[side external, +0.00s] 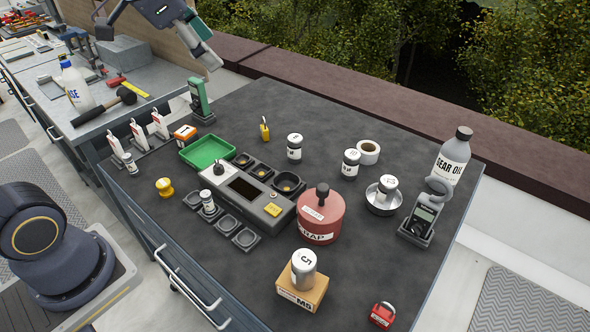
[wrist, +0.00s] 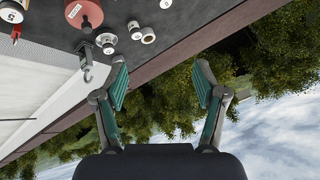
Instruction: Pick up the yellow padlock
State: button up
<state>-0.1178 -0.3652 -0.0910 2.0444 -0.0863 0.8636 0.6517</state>
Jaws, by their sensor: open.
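The yellow padlock (side external: 264,129) is small and stands on the dark table top, towards the back, right of the green tray, in the side external view. I cannot make it out in the wrist view. My gripper (side external: 157,44) is high at the upper left of the side external view, partly cut off by the top edge, well away from the padlock. In the wrist view my gripper (wrist: 161,72) has its two green-padded fingers wide apart with nothing between them. It faces past the table edge towards trees and sky.
A green tray (side external: 206,150) and a grey console (side external: 246,190) lie left of and in front of the padlock. A labelled jar (side external: 294,146) stands to its right. A red scrap pot (side external: 322,216), red padlock (side external: 382,315) and oil bottle (side external: 452,157) are farther off. Table behind the padlock is clear.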

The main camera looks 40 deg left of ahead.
jog(key=w+a+f+m, duration=0.1)
jog(key=w+a+f, duration=0.15)
jog(key=w, duration=0.75)
jog(key=n+g+h, duration=0.2)
jog(key=g, duration=0.1)
send_over(264, 127)
jog(key=s+a, duration=0.2)
jog(key=s, duration=0.4)
notch_tip(264, 127, down, 20)
jog(key=x, duration=1)
jog(key=shift+w+a+f, duration=0.25)
jog(key=shift+w+f, duration=0.05)
jog(key=x, duration=0.5)
jog(key=shift+w+f, duration=0.25)
jog(key=shift+w, duration=0.2)
jog(key=c, duration=1.3)
jog(key=shift+r, duration=0.1)
